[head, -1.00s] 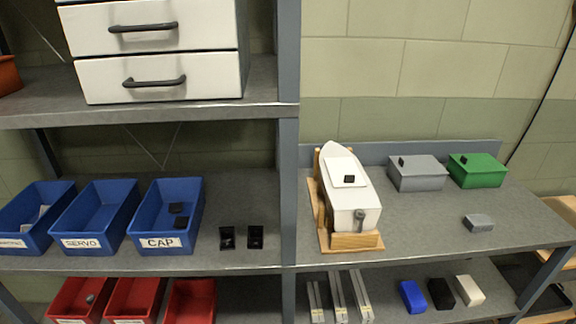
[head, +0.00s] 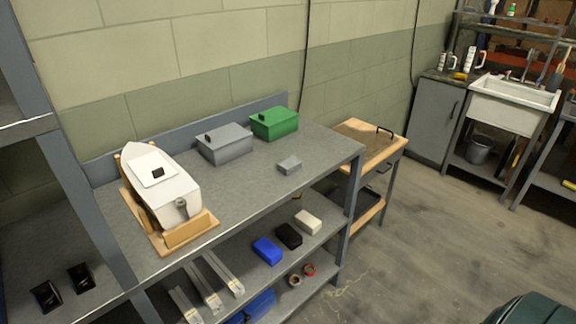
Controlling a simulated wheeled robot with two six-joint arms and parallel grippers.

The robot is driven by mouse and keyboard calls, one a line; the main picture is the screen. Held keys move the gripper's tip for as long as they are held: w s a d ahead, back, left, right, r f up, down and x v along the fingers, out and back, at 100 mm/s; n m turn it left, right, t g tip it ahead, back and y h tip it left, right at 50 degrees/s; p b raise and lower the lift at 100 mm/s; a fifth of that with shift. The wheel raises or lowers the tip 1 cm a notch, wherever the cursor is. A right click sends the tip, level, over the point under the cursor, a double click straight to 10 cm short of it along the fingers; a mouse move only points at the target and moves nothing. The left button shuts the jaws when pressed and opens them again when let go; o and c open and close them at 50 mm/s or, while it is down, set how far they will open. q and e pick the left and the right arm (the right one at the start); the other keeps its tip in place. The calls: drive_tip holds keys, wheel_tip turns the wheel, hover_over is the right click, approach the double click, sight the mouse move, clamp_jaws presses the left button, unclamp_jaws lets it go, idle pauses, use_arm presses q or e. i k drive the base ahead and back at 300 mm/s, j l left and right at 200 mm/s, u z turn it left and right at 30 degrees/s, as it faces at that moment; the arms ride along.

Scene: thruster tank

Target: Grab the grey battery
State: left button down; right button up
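A small grey block (head: 290,165), which looks like the grey battery, lies on the right part of the grey workbench top (head: 250,188). A larger grey lidded box (head: 225,146) stands behind it to the left, against the back board. On the shelf below lie similar small blocks in blue (head: 267,250), black (head: 288,235) and white (head: 308,221). Neither of my grippers is in the head view.
A white boat model (head: 165,185) sits on a wooden stand at the bench's left. A green box (head: 275,123) stands at the back. A wooden-topped cart (head: 365,146) is right of the bench. Open floor (head: 410,240) lies in front, with a sink (head: 512,101) beyond.

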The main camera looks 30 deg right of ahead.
sight(289, 166)
drive_tip(key=i+l, duration=0.1)
drive_tip(key=l, duration=1.1)
drive_tip(key=i+l, duration=0.15)
drive_tip(key=l, duration=0.4)
